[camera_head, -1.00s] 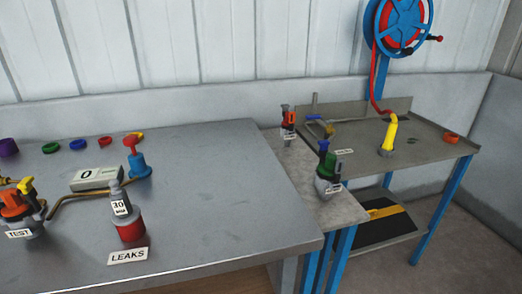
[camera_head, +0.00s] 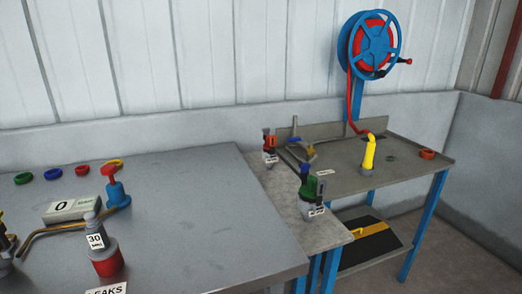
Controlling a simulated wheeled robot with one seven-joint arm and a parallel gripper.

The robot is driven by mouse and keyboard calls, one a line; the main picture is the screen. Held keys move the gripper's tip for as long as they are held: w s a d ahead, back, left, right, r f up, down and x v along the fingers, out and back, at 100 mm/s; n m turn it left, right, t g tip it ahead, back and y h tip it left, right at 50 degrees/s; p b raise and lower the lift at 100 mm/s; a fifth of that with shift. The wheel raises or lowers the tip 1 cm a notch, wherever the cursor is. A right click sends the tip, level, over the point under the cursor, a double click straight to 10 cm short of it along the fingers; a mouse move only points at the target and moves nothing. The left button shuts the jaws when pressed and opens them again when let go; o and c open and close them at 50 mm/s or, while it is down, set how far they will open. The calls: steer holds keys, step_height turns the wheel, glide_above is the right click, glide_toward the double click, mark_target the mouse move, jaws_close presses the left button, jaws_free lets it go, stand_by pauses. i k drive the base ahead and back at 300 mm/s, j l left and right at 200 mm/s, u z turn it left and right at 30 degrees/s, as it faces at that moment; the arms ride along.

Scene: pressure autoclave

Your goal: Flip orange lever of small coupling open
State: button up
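A small coupling (camera_head: 270,147) with an orange-red part and a dark top stands upright at the back of the narrow side table, with a white label at its foot. I cannot tell from here which way its lever is set. A second coupling (camera_head: 310,193), green with a dark blue top, stands nearer on the same table, with an unreadable label. At the left edge, a cut-off fitting (camera_head: 6,245) shows some yellow. My gripper is not in view.
The large grey table (camera_head: 200,220) holds a grey fitting marked 30 (camera_head: 97,240), a display reading 0 (camera_head: 72,210), a blue fitting with a red top (camera_head: 115,188) and several coloured rings.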

mark_target(273, 138)
steer(key=i+j+z, duration=0.1)
steer(key=i+j, duration=0.6)
steer(key=j, duration=0.2)
steer(key=i+j+z, duration=0.15)
steer(key=i+j, duration=0.25)
